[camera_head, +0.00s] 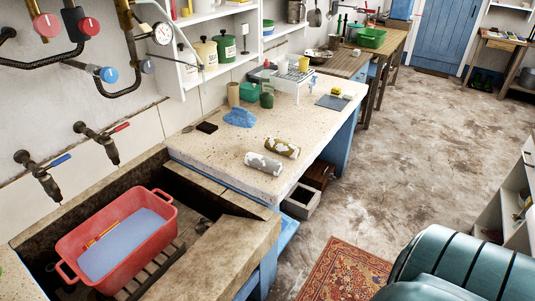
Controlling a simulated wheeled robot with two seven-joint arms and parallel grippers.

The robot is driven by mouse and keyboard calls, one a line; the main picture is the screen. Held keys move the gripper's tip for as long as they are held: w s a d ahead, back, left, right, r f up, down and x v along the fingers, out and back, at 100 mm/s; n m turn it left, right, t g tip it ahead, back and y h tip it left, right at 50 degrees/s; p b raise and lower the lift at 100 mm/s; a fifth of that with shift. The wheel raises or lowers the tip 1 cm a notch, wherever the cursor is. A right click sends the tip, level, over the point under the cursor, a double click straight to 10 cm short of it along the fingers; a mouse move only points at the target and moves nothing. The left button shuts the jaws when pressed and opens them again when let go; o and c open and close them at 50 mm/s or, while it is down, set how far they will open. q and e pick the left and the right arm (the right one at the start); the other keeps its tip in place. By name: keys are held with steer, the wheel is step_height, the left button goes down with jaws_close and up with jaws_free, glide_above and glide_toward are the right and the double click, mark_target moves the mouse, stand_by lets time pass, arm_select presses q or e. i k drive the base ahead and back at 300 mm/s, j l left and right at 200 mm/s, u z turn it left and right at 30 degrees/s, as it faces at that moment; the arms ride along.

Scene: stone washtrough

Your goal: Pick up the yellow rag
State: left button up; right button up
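No plainly yellow rag shows. A rolled cloth in mustard-brown and white (282,148) lies on the speckled stone counter (215,153), near its front edge. It is the rolled cloth closest to yellow. A grey and white rolled cloth (263,163) lies just in front of it and to the left. A crumpled blue cloth (240,117) lies farther back on the counter. Neither of my grippers is in view.
A red tub (160,248) with bluish water stands in the trough at left, below two taps. Cups and a dish rack (290,80) stand at the counter's back. A yellow sponge (336,92) lies at its far right. A large teal rounded thing (460,265) fills the lower right.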

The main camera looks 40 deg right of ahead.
mark_target(279, 146)
steer(key=z, duration=1.55)
